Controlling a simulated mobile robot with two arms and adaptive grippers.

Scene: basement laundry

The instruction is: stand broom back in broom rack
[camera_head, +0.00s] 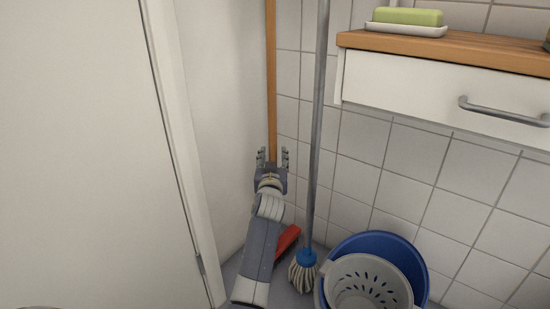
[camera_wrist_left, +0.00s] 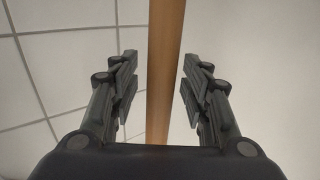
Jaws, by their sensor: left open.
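The broom has a long wooden handle (camera_head: 271,75) and a red head (camera_head: 287,241). It stands nearly upright in the corner, its head on the floor, partly hidden behind my left arm. My left gripper (camera_head: 271,157) is open, with its fingers on either side of the handle. In the left wrist view the handle (camera_wrist_left: 164,70) runs between the two open fingers (camera_wrist_left: 158,85), with a gap on both sides. I cannot tell how deep the handle sits between them. No broom rack can be made out. My right gripper is not in view.
A mop (camera_head: 317,130) with a grey pole stands right of the broom. A blue bucket (camera_head: 415,251) with a grey strainer (camera_head: 365,285) is beside it. A white drawer cabinet (camera_head: 430,90) with a wooden top holds a soap dish (camera_head: 405,29). A white door (camera_head: 75,150) is at left.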

